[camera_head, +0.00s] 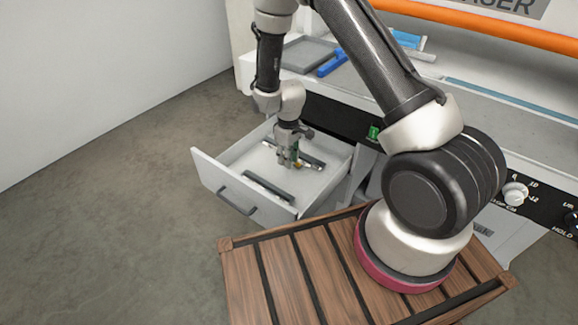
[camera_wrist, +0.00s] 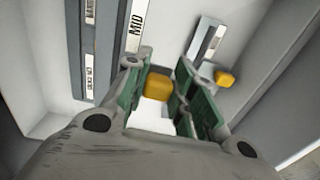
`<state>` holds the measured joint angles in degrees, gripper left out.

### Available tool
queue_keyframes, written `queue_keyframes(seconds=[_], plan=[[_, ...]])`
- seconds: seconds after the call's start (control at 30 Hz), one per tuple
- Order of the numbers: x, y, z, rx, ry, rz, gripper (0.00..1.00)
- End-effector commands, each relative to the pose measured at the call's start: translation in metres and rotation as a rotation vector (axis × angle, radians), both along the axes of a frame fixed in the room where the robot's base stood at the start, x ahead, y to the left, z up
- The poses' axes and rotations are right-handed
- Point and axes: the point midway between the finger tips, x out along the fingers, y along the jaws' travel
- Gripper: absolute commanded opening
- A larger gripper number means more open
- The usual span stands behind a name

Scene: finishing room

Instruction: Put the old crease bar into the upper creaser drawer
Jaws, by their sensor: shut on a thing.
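The open creaser drawer (camera_head: 205,168) is pulled out under the machine, and its inside is pale. My gripper (camera_head: 288,164) is inside the drawer's outline, pointing down. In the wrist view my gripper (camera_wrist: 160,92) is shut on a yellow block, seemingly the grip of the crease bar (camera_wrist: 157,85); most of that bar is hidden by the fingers. A dark bar (camera_head: 268,188) lies in the drawer near its front. A dark strip labelled MID (camera_wrist: 131,35) is just beyond the left finger. I cannot tell whether the held bar touches the drawer floor.
Another yellow block (camera_wrist: 225,78) and a silver-and-dark piece (camera_wrist: 207,42) show right of the fingers. A slatted wooden top (camera_head: 300,270) is close to the drawer's near side. A grey tray (camera_head: 306,53) sits on the machine.

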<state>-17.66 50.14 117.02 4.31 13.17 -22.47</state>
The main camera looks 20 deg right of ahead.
Motion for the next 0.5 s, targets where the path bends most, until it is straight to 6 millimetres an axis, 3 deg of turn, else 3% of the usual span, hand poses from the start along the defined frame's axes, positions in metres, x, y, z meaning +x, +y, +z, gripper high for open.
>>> queue_keyframes(seconds=[0.27,0.5], plan=[[0.0,0.0,-0.038,-0.001,0.001,0.0,0.0],[0.0,0.0,-0.04,0.0,0.0,0.0,0.0]])
